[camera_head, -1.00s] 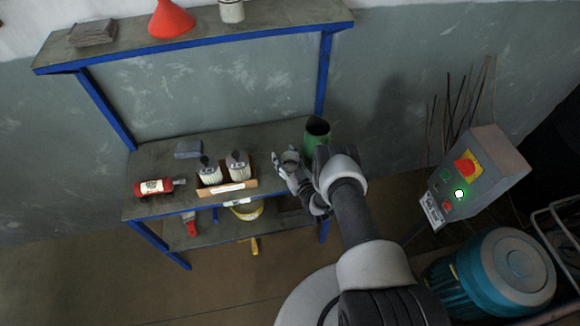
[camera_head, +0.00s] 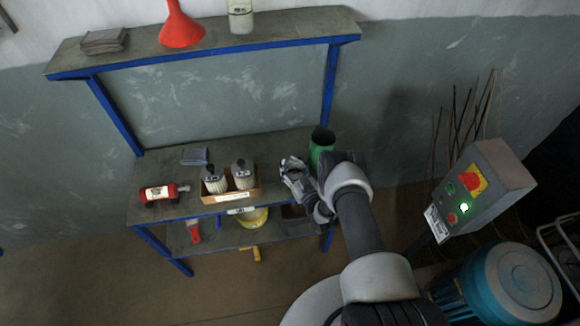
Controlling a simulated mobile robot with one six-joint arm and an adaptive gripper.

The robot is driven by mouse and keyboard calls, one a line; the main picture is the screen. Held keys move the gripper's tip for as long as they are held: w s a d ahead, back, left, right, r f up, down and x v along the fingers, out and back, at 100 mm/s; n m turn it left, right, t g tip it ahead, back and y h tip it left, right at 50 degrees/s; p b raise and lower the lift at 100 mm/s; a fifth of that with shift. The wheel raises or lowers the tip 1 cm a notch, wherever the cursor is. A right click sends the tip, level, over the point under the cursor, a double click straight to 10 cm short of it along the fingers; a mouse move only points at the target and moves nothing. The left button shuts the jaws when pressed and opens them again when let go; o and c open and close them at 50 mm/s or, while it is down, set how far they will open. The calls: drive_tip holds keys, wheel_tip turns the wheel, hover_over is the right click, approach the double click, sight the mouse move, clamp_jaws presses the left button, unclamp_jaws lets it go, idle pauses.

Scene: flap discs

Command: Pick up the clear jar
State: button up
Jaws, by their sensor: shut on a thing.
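My gripper (camera_head: 290,165) is over the right part of the blue-framed workbench's middle shelf (camera_head: 175,178), with its fingers closed around a small jar (camera_head: 295,174). Only a little of the jar shows between the fingers, so its clearness is hard to judge. I cannot tell whether its base touches the shelf. A green container (camera_head: 321,145) stands just behind and to the right of my gripper.
A cardboard tray (camera_head: 232,196) with two grey-topped bottles stands left of my gripper. A red bottle (camera_head: 160,193) lies farther left. The upper shelf holds a red funnel (camera_head: 181,28). A control box (camera_head: 478,195) stands at right.

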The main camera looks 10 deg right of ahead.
drive_tip(key=p+v, duration=0.2)
drive_tip(key=v, duration=1.6)
drive_tip(key=shift+r+p, duration=0.15)
drive_tip(key=shift+p, duration=0.2)
drive_tip(key=shift+c, duration=1.1)
